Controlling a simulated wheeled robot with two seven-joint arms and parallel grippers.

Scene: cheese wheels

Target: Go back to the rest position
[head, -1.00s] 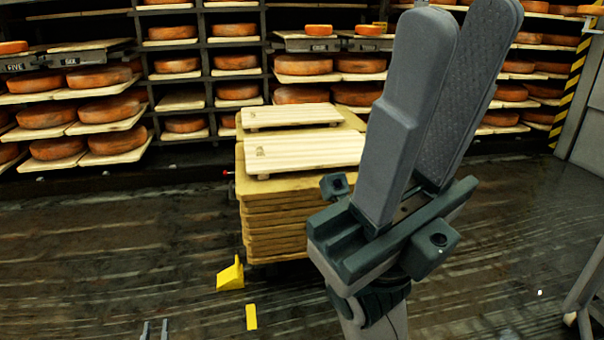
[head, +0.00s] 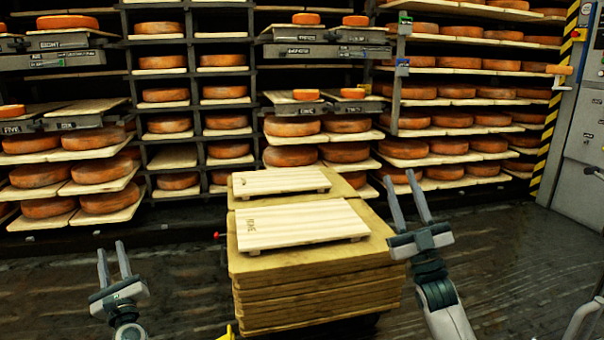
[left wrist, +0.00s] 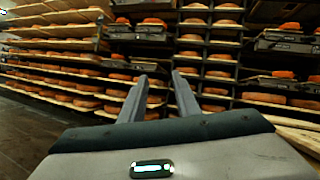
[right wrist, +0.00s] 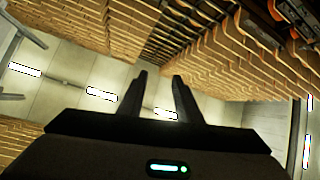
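My left gripper (head: 114,262) is at the lower left in the head view, fingers pointing up and apart, with nothing between them. In the left wrist view its two fingers (left wrist: 158,95) stand apart in front of the shelves. My right gripper (head: 407,203) is right of the board stack in the head view, fingers pointing up, apart and empty. In the right wrist view its fingers (right wrist: 161,98) stand apart against the ceiling and upper shelves. Neither gripper touches anything.
A stack of wooden boards (head: 310,300) with two pale slatted boards (head: 302,222) on top stands ahead between my arms. Shelves with orange cheese wheels (head: 290,156) fill the back. A grey cabinet (head: 580,150) stands at right. Dark floor (head: 60,290) is free at left.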

